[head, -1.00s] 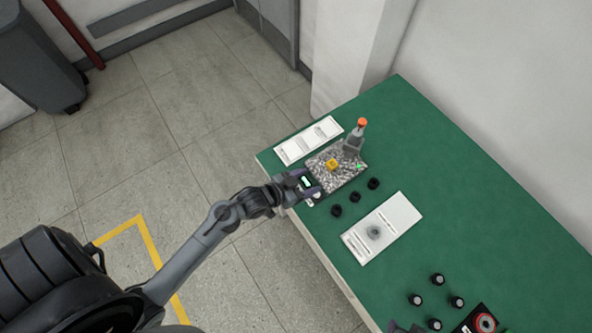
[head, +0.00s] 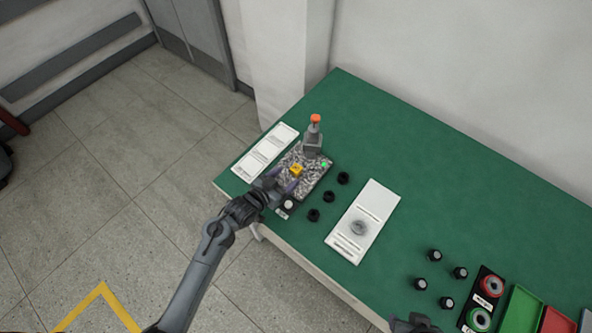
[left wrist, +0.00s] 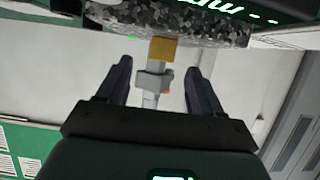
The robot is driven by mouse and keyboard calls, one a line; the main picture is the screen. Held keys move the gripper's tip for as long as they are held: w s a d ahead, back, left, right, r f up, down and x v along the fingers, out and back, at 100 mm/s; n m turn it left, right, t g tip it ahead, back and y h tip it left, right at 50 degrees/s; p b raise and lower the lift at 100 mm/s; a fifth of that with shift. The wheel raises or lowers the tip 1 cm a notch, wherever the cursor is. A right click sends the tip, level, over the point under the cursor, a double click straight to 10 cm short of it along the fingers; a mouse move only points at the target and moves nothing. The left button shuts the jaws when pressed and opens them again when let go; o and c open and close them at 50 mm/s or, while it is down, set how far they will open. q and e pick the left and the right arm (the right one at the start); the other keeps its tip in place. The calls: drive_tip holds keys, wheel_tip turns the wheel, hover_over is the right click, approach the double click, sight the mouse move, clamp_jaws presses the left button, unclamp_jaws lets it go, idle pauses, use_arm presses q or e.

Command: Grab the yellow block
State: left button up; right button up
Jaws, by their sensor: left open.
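The yellow block (head: 296,170) is small and sits on the speckled grey plate (head: 318,184) near the table's far left corner. In the left wrist view the yellow block (left wrist: 162,50) appears against the plate's edge, beyond and roughly between the fingertips. My left gripper (head: 284,184) is open at the plate's near side, close to the block. Its two dark fingers (left wrist: 160,72) are apart with nothing held between them. My right gripper (head: 414,323) shows only partly at the bottom edge, and its jaws cannot be made out.
A grey stand with an orange top (head: 314,140) rises behind the block on the plate. Several black knobs (head: 328,197) lie beside the plate. A white panel (head: 265,151) is to the left, another (head: 364,220) to the right. A green tray (head: 522,308) is at lower right.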

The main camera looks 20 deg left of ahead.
sight(293, 172)
use_arm(q)
drive_tip(key=shift+b+x, duration=0.35)
drive_tip(key=shift+x, duration=2.1)
drive_tip(key=shift+a, duration=0.15)
drive_tip(key=shift+c, duration=0.5)
clamp_jaws()
